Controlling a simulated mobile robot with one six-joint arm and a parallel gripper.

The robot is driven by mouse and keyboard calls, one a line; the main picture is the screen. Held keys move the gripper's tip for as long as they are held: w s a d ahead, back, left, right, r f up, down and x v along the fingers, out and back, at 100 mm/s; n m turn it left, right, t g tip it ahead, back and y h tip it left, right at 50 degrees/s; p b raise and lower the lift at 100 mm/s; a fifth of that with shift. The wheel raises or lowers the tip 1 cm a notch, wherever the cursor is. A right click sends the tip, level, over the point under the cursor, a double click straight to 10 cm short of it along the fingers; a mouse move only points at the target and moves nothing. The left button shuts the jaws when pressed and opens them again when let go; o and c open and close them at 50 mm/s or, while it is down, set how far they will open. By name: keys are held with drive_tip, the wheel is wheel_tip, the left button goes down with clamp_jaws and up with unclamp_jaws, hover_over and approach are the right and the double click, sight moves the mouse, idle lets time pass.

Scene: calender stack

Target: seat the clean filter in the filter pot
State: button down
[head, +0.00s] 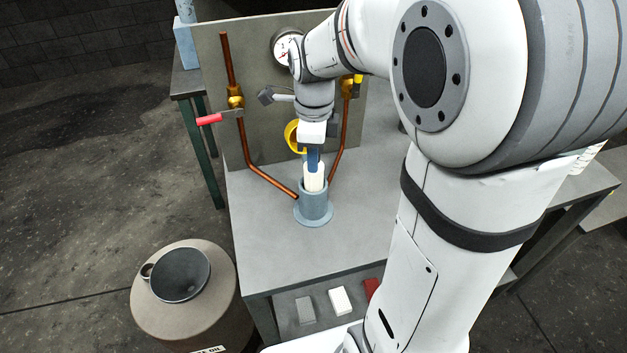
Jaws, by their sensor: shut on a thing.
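The filter pot (314,205) is a blue-grey open cylinder on a round flange, standing on the grey bench, with copper pipes running to it. A white filter (313,180) stands upright at the pot's mouth, its lower end hidden by the rim or inside it. My gripper (313,160) points down above the pot and is shut on the top of the filter. How deep the filter sits cannot be told. A yellow ring-shaped part (293,136) shows behind my gripper.
A grey panel (265,125) behind the pot carries a gauge (284,47) and a valve with a red handle (209,119). A drum (190,318) with a dark funnel (180,274) stands front left. Bare bench (262,235) lies left of the pot.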

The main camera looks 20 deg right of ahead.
sight(314, 176)
drive_tip(key=shift+f+b, duration=1.6)
drive_tip(key=shift+f, duration=0.6)
drive_tip(key=shift+f, duration=0.15)
drive_tip(key=c, duration=1.2)
unclamp_jaws()
